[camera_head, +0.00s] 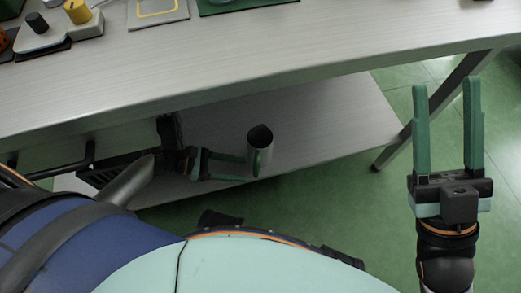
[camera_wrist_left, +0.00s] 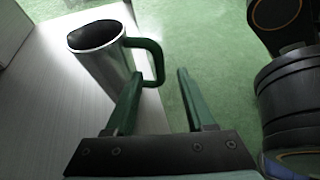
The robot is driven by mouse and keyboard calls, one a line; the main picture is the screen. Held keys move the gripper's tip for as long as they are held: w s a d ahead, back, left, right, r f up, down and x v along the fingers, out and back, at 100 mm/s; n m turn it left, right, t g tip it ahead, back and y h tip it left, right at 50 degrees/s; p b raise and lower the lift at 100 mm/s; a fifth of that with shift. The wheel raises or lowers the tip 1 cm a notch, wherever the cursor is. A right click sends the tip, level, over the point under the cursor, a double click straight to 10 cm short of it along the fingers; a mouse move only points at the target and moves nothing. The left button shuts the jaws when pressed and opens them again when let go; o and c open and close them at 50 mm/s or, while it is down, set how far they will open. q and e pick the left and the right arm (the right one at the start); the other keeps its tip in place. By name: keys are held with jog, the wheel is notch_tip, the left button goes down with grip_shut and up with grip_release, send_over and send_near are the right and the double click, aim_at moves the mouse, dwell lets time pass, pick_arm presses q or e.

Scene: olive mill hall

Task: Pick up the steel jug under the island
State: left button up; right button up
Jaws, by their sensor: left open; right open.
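The steel jug (camera_head: 262,137) stands upright on the lower shelf under the island, with a dark open top and a green handle (camera_wrist_left: 157,62). My left gripper (camera_head: 247,168) is under the island, open, with its fingers pointing right at the jug's handle side. In the left wrist view the jug (camera_wrist_left: 105,65) is at upper left. Its handle shows between the two fingertips of my left gripper (camera_wrist_left: 160,75); one finger overlaps the jug's side. I cannot tell whether they touch. My right gripper (camera_head: 446,86) is open and empty, out at the right.
The island top (camera_head: 230,50) overhangs the lower shelf (camera_head: 335,115). A white device with knobs (camera_head: 60,32) sits on the top at upper left. Green floor is free beyond the shelf.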

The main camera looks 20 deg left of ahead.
pick_arm(q)
jog(key=b+x, duration=0.2)
jog(key=x, duration=0.7)
jog(key=shift+r, duration=0.15)
jog(key=shift+c, duration=0.4)
grip_shut()
jog(key=shift+w, duration=0.1)
dwell(0.6)
